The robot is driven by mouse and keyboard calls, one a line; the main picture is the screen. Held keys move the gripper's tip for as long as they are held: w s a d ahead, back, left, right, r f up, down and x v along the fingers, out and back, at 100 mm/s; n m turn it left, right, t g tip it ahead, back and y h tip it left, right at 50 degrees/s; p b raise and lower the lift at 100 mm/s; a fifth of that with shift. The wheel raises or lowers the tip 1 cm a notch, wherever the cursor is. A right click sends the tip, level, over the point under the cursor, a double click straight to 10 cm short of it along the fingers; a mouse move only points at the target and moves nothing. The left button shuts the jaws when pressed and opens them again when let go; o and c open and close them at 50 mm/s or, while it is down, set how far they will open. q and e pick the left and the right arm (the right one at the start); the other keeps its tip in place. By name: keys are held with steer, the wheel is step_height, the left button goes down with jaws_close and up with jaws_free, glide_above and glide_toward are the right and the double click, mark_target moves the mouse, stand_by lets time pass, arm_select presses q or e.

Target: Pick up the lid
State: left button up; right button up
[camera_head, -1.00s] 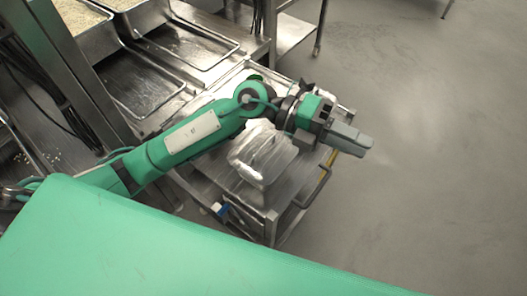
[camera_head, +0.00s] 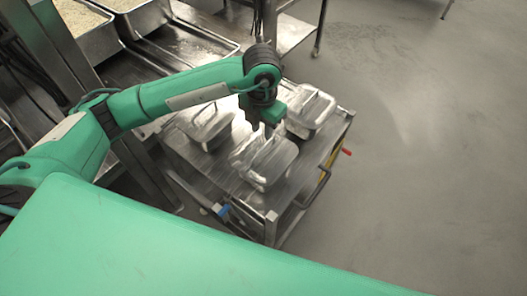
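Three silvery containers stand on a metal cart (camera_head: 232,190). They look covered by lids with a raised bar on top: a front lid (camera_head: 262,160), a left lid (camera_head: 203,121) and a right lid (camera_head: 311,106). My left arm reaches in from the left, and its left gripper (camera_head: 268,130) points down over the far edge of the front container, between the three. Its fingers are small and partly hidden by the wrist, so I cannot tell their opening or whether they touch the lid. My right gripper is not in view.
Steel trays stand on a counter at the upper left, some with pale grains (camera_head: 84,18). A metal post (camera_head: 75,90) stands left of the cart. The cart has a dark side handle (camera_head: 318,188). The grey floor (camera_head: 430,150) at right is clear.

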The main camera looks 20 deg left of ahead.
mark_target(263, 147)
arm_select(q)
step_height(263, 147, down, 3)
steer(key=shift+f, duration=0.1)
steer(key=f+p, duration=0.2)
steer(key=f, duration=0.2)
steer(key=shift+s+d+f+p, duration=0.25)
steer(key=shift+f+p, duration=0.15)
steer(key=shift+f, duration=0.3)
jaws_close()
